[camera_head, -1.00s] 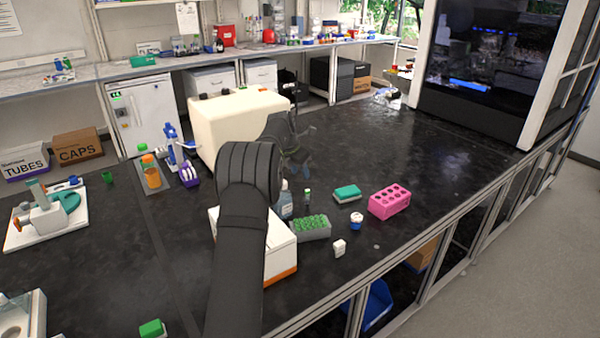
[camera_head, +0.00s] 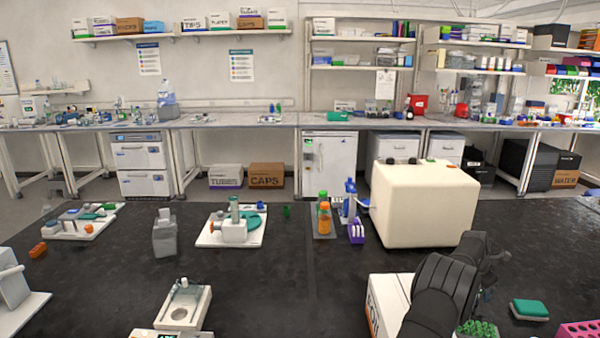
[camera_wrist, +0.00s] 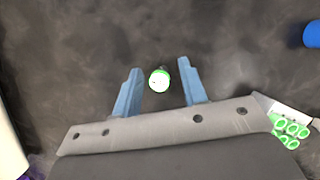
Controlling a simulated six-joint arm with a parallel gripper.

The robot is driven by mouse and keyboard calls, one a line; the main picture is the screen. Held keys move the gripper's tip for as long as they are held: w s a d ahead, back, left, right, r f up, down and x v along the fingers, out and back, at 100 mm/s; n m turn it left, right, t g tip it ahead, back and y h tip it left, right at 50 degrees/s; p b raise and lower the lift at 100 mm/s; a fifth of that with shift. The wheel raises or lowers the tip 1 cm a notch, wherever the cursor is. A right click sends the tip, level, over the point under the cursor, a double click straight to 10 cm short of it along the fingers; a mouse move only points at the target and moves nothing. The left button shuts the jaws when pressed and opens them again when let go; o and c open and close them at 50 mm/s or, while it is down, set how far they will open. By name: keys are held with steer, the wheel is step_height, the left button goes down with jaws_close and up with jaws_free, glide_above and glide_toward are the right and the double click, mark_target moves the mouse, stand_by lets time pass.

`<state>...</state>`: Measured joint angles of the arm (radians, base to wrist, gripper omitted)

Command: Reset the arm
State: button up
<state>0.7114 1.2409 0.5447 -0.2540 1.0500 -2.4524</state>
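My gripper (camera_wrist: 159,66) shows in the wrist view with its two blue fingers spread apart and nothing touching them. A small vial with a green and white cap (camera_wrist: 159,79) appears in the gap between the fingers, seen from above; how far below them it is, I cannot tell. In the head view my dark arm reaches in from the lower right, over the black bench (camera_head: 270,290). Its bulky links hide most of the gripper there.
A rack of green-capped tubes (camera_wrist: 290,130) is close on the right in the wrist view. A large cream box (camera_head: 425,205) stands behind my arm. A white box (camera_head: 385,300), a green block (camera_head: 529,309) and a pink rack (camera_head: 580,330) are near it. The bench's middle is fairly clear.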

steer(key=shift+r, duration=1.7)
